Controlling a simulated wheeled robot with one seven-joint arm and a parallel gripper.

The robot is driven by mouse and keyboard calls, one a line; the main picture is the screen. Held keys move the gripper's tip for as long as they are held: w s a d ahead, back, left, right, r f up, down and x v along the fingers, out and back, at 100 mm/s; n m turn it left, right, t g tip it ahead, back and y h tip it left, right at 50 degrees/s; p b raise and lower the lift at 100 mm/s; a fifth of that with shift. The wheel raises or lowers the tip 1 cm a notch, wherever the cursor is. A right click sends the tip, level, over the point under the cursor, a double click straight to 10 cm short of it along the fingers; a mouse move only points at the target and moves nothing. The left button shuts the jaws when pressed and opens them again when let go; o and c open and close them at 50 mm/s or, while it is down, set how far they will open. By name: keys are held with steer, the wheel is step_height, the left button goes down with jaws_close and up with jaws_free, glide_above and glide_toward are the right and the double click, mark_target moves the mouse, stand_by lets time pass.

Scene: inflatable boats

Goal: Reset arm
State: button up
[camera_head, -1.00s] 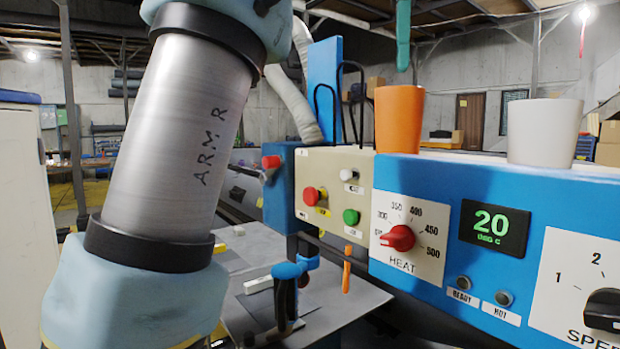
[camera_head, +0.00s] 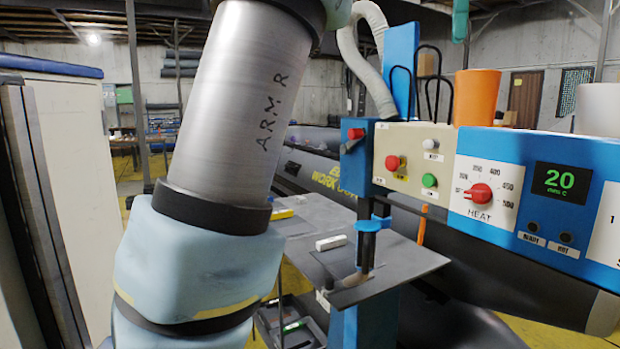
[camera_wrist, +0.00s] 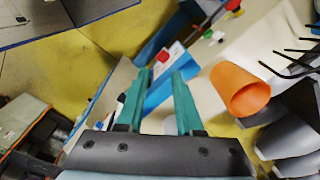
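My arm (camera_head: 235,110), with a metal link marked "ARM R", rises across the left middle of the head view. In the wrist view my gripper (camera_wrist: 160,88) shows two teal fingers standing apart with a gap between them. Nothing is held in the gap; a blue and white machine shows behind it. In the head view the gripper is not clearly seen; a teal piece at the top edge may be part of it.
A blue machine (camera_head: 520,215) with a heat dial and a "20" display stands at right. An orange cup (camera_head: 476,97) and a white cup (camera_head: 597,106) stand on top. A grey worktable (camera_head: 400,258) is in front. A pale cabinet (camera_head: 75,200) is close at left.

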steer(key=w+a+f+n, duration=0.4)
steer(key=a+f, duration=0.1)
steer(key=f, duration=0.4)
steer(key=w+a+f+n, duration=0.4)
steer(key=f, duration=0.5)
steer(key=w+a+f+n, duration=0.4)
steer(key=a+f, duration=0.1)
steer(key=f, duration=0.4)
steer(key=s+a+f+n, duration=0.4)
steer(key=a+f, duration=0.3)
steer(key=f, duration=0.3)
steer(key=s+a+f+n+t+b, duration=0.1)
steer(key=s+a+f+n, duration=0.4)
steer(key=f, duration=0.5)
steer(key=s+a, duration=0.2)
steer(key=a, duration=0.1)
steer(key=shift+f, duration=0.35)
